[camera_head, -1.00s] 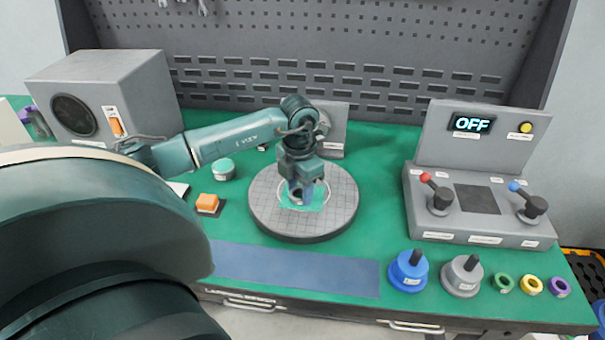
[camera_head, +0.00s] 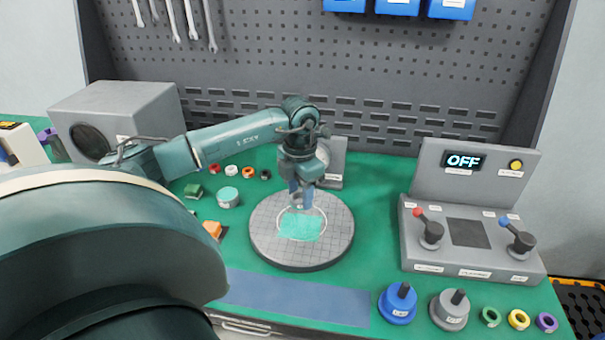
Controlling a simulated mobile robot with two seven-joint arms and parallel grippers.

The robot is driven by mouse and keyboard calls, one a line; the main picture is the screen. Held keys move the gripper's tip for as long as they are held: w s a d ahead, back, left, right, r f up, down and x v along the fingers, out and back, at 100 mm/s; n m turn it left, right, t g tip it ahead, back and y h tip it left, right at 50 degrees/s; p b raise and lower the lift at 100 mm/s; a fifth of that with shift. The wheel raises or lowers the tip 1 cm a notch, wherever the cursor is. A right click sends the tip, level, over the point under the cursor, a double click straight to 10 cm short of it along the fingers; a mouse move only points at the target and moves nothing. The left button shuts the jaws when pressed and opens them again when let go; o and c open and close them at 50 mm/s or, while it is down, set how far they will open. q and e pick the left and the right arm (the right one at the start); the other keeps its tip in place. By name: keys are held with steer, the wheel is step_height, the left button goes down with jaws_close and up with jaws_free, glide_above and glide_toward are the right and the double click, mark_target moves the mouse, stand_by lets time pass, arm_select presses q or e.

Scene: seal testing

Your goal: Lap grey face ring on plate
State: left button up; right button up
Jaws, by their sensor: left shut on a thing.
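The round grey lapping plate (camera_head: 335,240) lies on the green bench mat, its top scored with a grid. A teal patch (camera_head: 300,227) covers its middle inside a pale circle. My left gripper (camera_head: 299,192) points down over the back part of the plate. It is shut on a small grey ring (camera_head: 297,201), which is partly hidden by the fingers. I cannot tell whether the ring touches the plate. My right gripper is not in view.
A control console (camera_head: 470,258) with two levers and an OFF display is at right. Blue (camera_head: 397,304) and grey (camera_head: 449,310) knobbed pieces and small coloured rings stand at front right.

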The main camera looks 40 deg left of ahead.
arm_select(q)
steer(key=shift+f, duration=0.1)
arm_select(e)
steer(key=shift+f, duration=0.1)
arm_select(q)
step_height(320, 180, down, 5)
steer(key=b, duration=0.4)
steer(key=shift+f, duration=0.5)
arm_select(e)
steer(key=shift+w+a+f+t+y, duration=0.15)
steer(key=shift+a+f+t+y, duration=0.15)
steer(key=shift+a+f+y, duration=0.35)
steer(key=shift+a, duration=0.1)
arm_select(q)
steer(key=shift+f+b, duration=0.1)
steer(key=shift+b, duration=0.25)
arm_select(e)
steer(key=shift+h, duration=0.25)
